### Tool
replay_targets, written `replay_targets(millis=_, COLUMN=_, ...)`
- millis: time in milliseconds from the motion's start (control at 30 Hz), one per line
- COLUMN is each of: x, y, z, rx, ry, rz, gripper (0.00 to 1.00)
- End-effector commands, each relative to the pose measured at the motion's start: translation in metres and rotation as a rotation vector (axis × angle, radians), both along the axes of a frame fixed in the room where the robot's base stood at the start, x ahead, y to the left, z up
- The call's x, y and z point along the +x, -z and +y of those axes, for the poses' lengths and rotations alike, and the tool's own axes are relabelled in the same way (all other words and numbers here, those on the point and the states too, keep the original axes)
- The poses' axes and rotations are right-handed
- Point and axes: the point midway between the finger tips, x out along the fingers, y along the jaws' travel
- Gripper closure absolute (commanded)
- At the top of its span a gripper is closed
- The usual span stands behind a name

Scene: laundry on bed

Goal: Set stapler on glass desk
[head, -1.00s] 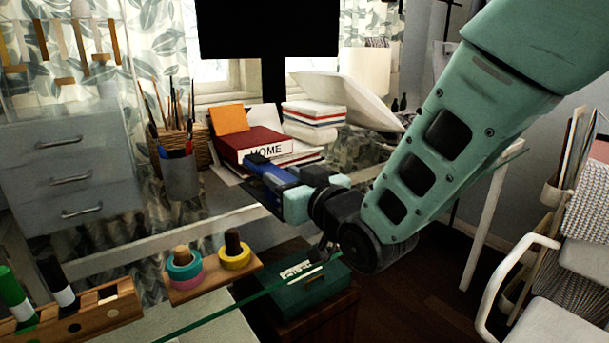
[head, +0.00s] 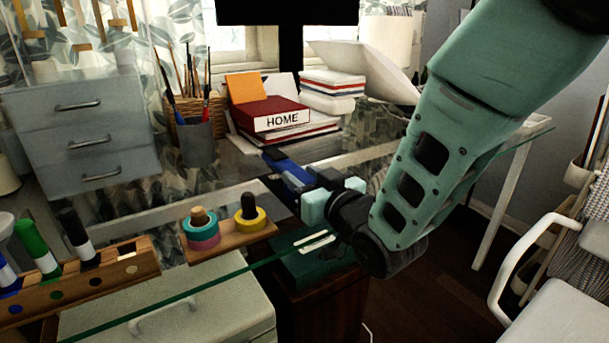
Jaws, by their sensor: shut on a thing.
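A blue and black stapler (head: 284,174) is held in my gripper (head: 310,190). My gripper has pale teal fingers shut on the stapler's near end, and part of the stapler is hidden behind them. The glass desk (head: 225,225) spans the middle of the head view, with a green front edge. The stapler is over the glass near its front right part, in front of the books. I cannot tell whether it touches the glass.
A wooden tray with tape rolls (head: 228,238) stands left of my gripper. A red HOME book (head: 268,117) lies on a stack behind, beside a pen cup (head: 198,144). A marker holder (head: 80,275) is at the front left. A white chair (head: 545,290) stands at right.

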Motion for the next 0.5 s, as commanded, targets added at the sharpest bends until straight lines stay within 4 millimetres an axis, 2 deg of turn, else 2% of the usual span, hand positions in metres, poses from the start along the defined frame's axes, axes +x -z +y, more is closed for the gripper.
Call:
replay_targets(millis=67, x=0.0008, y=-0.0011, z=0.0004, rx=0.006, ry=0.0, rz=-0.008, gripper=1.0)
replay_targets(millis=100, x=0.0, y=0.0015, z=0.0, rx=0.0, ry=0.0, rz=0.0, gripper=0.51)
replay_targets(millis=133, x=0.0, y=0.0014, z=0.0, rx=0.0, ry=0.0, rz=0.0, gripper=0.43)
replay_targets(millis=167, x=0.0, y=0.0014, z=0.0, rx=0.0, ry=0.0, rz=0.0, gripper=0.4)
replay_targets(millis=500, x=-0.0001, y=-0.0021, z=0.0001, rx=0.0, ry=0.0, rz=0.0, gripper=0.4)
